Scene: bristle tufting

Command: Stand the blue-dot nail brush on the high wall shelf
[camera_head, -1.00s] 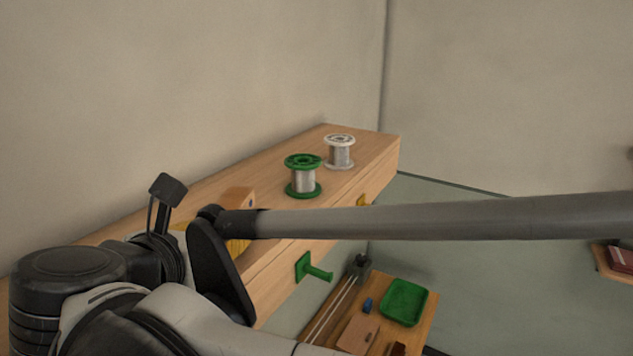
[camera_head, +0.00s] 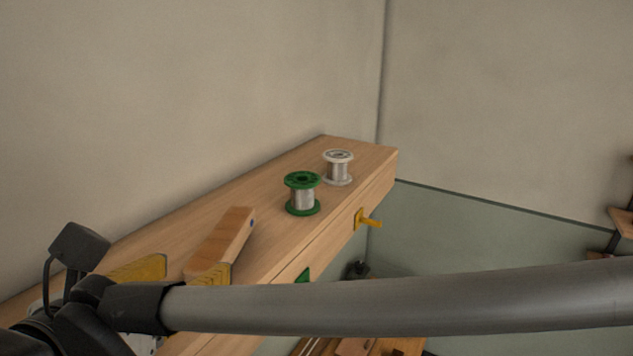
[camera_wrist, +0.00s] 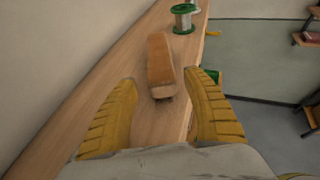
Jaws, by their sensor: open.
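The nail brush is a long wooden block (camera_head: 222,243) resting on the high wall shelf (camera_head: 345,195), with a small blue dot on its far end. It also shows in the wrist view (camera_wrist: 160,58), wood side up; its bristles are hardly visible. My gripper (camera_head: 192,270) has yellow ribbed fingers, spread apart at the brush's near end. In the wrist view, my gripper (camera_wrist: 161,82) is open, with a gap between each finger and the brush's near end. The brush lies mostly beyond the fingertips, on the shelf top.
A green wire spool (camera_head: 302,194) and a white wire spool (camera_head: 338,168) stand farther along the shelf. A yellow peg (camera_head: 368,219) sticks out of the shelf front. The wall runs along the shelf's left side. A lower wooden surface (camera_head: 325,347) is partly hidden by my arm.

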